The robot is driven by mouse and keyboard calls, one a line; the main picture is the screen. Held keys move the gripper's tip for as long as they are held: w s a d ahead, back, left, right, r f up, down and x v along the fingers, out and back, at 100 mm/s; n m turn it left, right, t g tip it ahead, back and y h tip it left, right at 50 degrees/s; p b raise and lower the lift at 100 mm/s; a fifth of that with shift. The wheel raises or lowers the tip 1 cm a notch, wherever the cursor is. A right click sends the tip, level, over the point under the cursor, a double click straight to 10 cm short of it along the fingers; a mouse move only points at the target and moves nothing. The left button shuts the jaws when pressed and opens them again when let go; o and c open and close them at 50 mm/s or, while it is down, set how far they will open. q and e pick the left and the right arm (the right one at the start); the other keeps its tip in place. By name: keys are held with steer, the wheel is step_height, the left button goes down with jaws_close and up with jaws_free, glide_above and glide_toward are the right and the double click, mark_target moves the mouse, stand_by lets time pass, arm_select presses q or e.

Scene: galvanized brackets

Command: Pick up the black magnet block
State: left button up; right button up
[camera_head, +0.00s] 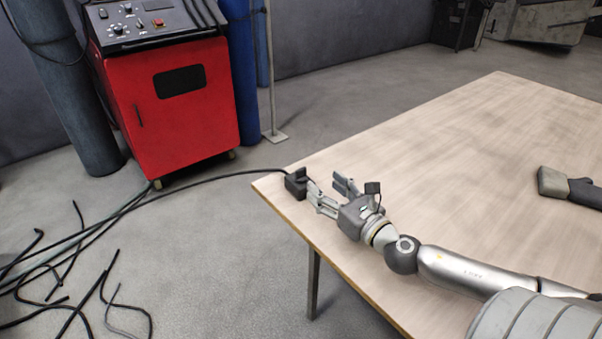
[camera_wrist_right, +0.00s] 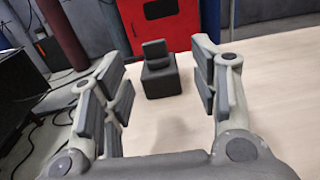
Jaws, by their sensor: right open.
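The black magnet block (camera_head: 296,184) stands near the left corner of the wooden table (camera_head: 430,170) in the head view. In the right wrist view the dark block (camera_wrist_right: 161,76) stands upright on the table, ahead of the fingers, with a smaller raised piece on top. My right gripper (camera_head: 329,193) is open, its fingers pointing toward the block. In the right wrist view the open fingers (camera_wrist_right: 160,90) are spread to either side, with the block farther out between them. Nothing is between the fingertips. My left gripper does not show.
A red welding machine (camera_head: 178,110) stands on the floor behind the table's left corner, beside gas cylinders. Loose black cables (camera_head: 75,285) lie on the floor at left. A grey-headed tool (camera_head: 553,183) lies on the table at right. The table's middle is clear.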

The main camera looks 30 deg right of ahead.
mark_target(302, 169)
steer(key=shift+w+a+r, duration=0.2)
steer(key=shift+w+r, duration=0.05)
steer(key=shift+w, duration=0.35)
steer(key=shift+w+f, duration=0.1)
steer(key=shift+w, duration=1.85)
steer(key=shift+w+a, duration=0.15)
steer(key=shift+w, duration=1.15)
steer(key=shift+w+a, duration=0.15)
steer(key=shift+w, duration=1.1)
jaws_close()
